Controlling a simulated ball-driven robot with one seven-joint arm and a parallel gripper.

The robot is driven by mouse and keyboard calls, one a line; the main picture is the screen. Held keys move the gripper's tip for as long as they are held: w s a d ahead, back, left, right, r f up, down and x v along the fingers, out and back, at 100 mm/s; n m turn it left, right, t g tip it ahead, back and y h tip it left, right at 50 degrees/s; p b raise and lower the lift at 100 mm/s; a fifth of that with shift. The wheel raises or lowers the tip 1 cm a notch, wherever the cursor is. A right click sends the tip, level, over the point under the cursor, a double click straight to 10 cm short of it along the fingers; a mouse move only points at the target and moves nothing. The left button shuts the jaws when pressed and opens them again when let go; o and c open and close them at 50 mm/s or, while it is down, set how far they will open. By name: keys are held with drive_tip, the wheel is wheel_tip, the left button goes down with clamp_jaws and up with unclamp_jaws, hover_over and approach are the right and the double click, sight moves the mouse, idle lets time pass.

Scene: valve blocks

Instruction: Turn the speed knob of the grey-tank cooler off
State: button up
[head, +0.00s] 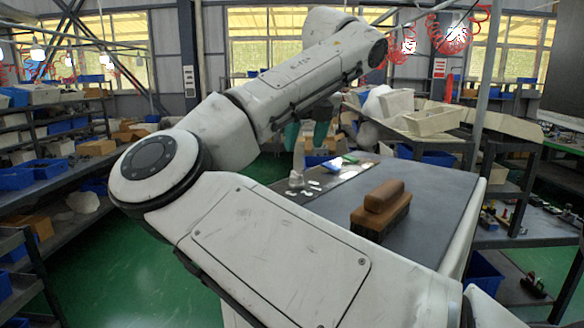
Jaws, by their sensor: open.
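I cannot make out a grey-tank cooler or a speed knob in the head view. My own white arm crosses the middle of the picture and hides part of the room and of the workbench behind it.
A grey workbench (440,200) stands right of centre with a wooden brush (383,208) on it, close to my arm. Small white pieces and a blue item lie at its far end. Shelves (60,142) with bins line the left. Green floor is free at lower left.

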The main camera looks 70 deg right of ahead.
sight(297, 173)
drive_tip(key=p+x, duration=0.2)
drive_tip(key=x, duration=0.7)
drive_tip(key=shift+f, duration=0.15)
drive_tip(key=c, duration=1)
